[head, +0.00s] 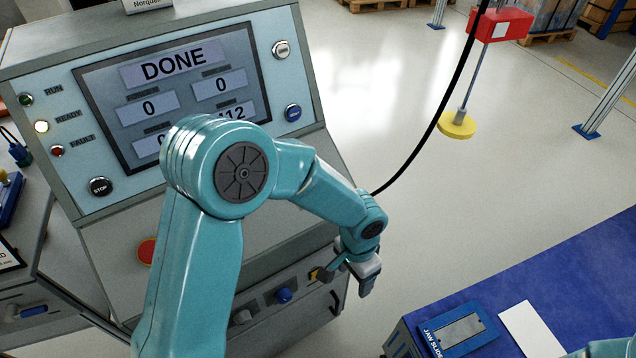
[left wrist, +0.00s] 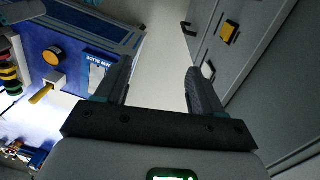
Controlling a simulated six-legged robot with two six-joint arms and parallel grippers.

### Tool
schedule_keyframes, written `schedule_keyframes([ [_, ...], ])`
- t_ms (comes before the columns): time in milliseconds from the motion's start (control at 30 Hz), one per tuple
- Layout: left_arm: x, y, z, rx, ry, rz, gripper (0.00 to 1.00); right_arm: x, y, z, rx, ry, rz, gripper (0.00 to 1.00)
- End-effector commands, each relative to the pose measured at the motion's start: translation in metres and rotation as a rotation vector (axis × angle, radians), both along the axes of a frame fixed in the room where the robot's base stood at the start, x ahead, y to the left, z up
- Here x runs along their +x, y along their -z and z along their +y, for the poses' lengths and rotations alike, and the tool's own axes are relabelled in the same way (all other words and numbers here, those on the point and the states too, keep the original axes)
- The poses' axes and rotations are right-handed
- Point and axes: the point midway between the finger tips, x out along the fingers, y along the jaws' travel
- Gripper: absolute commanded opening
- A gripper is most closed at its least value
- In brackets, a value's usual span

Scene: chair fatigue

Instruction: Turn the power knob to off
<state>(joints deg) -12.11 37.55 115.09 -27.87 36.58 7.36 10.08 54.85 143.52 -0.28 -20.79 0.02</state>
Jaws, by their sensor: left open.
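The grey machine cabinet (head: 130,225) has a lower front strip with a grey knob (head: 243,317), a blue knob (head: 284,294) and a yellow-backed control (head: 315,274), partly hidden by my gripper. No label shows which is the power knob. My left gripper (head: 357,280) is just right of the yellow control at the cabinet's right corner. In the left wrist view the left gripper (left wrist: 159,68) is open with nothing between its fingers. A yellow control (left wrist: 229,32) on a grey panel shows there, up and right of the fingers, apart from them. My right gripper is not seen.
The cabinet's screen (head: 170,70) reads DONE, and a red button (head: 147,251) is partly behind my left arm. A blue-topped bench (head: 560,270) with a blue box (head: 455,331) stands at lower right. A black cable (head: 440,115) hangs right of the cabinet. Open floor lies between.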

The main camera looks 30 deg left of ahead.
Motion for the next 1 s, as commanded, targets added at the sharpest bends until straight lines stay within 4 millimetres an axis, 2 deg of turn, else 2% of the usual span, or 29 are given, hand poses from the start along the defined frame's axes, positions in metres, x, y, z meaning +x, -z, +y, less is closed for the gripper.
schedule_keyframes([
  [67,0.018,-0.024,0.003,0.077,0.045,-0.045,0.68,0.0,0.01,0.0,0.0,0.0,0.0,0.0],
  [167,0.039,-0.07,0.012,0.209,0.086,-0.109,0.68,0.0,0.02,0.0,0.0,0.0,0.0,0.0],
  [267,0.055,-0.135,0.024,0.37,0.085,-0.195,0.68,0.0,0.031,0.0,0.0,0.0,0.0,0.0],
  [300,0.058,-0.163,0.03,0.431,0.067,-0.231,0.68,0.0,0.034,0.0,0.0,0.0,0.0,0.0],
  [400,0.055,-0.222,0.043,0.55,0.008,-0.296,0.68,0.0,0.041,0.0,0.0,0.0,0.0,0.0],
  [500,0.048,-0.257,0.051,0.614,-0.044,-0.33,0.68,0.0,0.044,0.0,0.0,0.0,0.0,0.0],
  [600,0.045,-0.268,0.057,0.64,-0.066,-0.339,0.68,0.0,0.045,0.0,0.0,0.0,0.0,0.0],
  [667,0.046,-0.265,0.06,0.644,-0.069,-0.338,0.68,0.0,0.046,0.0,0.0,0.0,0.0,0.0],
  [1000,0.065,-0.204,0.101,0.643,-0.069,-0.332,0.68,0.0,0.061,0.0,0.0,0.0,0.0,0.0],
])
